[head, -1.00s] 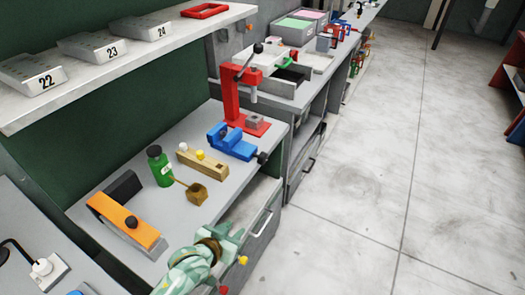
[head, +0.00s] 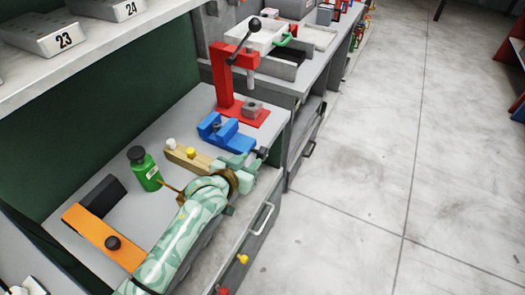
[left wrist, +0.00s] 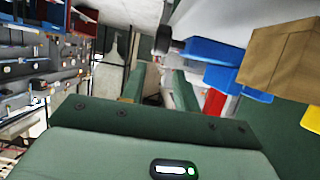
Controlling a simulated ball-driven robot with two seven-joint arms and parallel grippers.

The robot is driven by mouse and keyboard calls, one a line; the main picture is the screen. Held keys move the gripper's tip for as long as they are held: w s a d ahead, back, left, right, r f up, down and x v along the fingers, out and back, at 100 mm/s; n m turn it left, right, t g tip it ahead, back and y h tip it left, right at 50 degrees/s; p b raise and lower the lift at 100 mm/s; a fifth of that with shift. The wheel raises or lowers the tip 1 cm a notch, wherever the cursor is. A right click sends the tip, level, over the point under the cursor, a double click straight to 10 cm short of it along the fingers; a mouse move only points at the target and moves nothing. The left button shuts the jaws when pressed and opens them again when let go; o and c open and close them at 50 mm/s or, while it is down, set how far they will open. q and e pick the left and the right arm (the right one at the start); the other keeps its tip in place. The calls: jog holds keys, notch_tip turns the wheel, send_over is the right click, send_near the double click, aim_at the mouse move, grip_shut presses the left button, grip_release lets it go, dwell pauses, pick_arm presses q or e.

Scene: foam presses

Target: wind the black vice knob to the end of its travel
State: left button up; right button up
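The blue vice (head: 228,135) stands on the grey bench, in front of a red press. Its black knob (head: 262,152) points toward the bench's front edge. My left gripper (head: 252,160) is close beside the knob; the head view does not clearly show whether they touch. In the left wrist view the two green fingers (left wrist: 157,88) are apart with nothing seen between them. The dark knob (left wrist: 163,40) shows beyond the fingertips there, with the blue vice (left wrist: 215,50) to its right. My right gripper is in neither view.
The red press (head: 225,85) stands behind the vice. The floor at right is clear.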

aim_at(260, 152)
pick_arm(q)
jog(key=b+x, duration=0.3)
jog(key=x, duration=0.5)
jog(key=shift+s+f, duration=0.15)
jog(key=shift+f, duration=0.05)
jog(key=shift+w+d+f, duration=0.15)
jog(key=shift+w+d, duration=0.1)
jog(key=shift+w, duration=0.4)
grip_shut()
